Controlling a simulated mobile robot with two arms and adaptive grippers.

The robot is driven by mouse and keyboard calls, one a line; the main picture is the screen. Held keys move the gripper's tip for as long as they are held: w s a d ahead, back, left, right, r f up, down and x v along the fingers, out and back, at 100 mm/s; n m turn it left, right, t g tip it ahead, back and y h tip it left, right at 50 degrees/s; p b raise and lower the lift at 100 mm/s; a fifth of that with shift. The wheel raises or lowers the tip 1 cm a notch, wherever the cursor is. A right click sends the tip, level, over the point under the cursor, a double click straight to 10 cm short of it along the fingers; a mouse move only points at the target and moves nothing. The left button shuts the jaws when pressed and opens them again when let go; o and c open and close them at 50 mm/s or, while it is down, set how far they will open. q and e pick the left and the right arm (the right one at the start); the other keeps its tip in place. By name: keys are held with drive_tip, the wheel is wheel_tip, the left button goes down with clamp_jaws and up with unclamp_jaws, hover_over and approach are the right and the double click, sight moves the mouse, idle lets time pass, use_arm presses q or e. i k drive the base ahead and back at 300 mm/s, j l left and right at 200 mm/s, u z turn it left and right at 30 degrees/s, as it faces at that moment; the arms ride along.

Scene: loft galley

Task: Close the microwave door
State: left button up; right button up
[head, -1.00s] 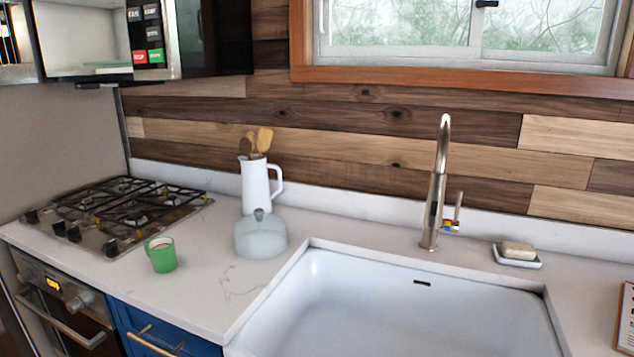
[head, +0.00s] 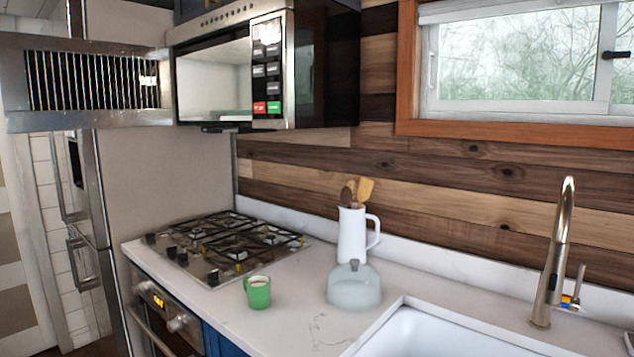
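The microwave (head: 302,62) is mounted high on the wall above the gas hob. It has a control panel with red and green buttons at its right front. Its door (head: 90,82) stands wide open, swung out to the left, with a dark striped window in a metal frame. The lit interior (head: 214,80) shows, with a pale plate or tray low inside. Neither of my grippers is in view.
Below are a gas hob (head: 228,246), a green mug (head: 258,292), a pale kettle-like pot (head: 354,286) and a white utensil jug (head: 353,232). A sink (head: 425,335) and tap (head: 556,255) are at right. A tall fridge-like unit (head: 88,190) stands left.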

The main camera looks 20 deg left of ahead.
sight(49, 83)
drive_tip(key=i+j, duration=0.1)
drive_tip(key=j, duration=0.3)
drive_tip(key=i+j, duration=0.1)
drive_tip(key=j, duration=0.35)
drive_tip(key=i+j, duration=0.1)
drive_tip(key=j, duration=0.3)
drive_tip(key=i+j+z, duration=0.15)
drive_tip(key=j, duration=0.65)
drive_tip(key=i+j+z, duration=0.15)
drive_tip(key=j, duration=0.65)
drive_tip(key=j+z, duration=0.15)
drive_tip(key=j, duration=0.7)
drive_tip(key=i+j+z, duration=0.15)
drive_tip(key=j, duration=0.7)
drive_tip(key=j+z, duration=0.2)
drive_tip(key=j, duration=0.6)
drive_tip(key=k+j+z, duration=0.15)
drive_tip(key=j, duration=0.7)
drive_tip(key=j+z, duration=0.15)
drive_tip(key=j, duration=0.7)
drive_tip(key=k+j+z, duration=0.15)
drive_tip(key=j, duration=0.65)
drive_tip(key=k+j, duration=0.35)
drive_tip(key=k+j+z, duration=0.05)
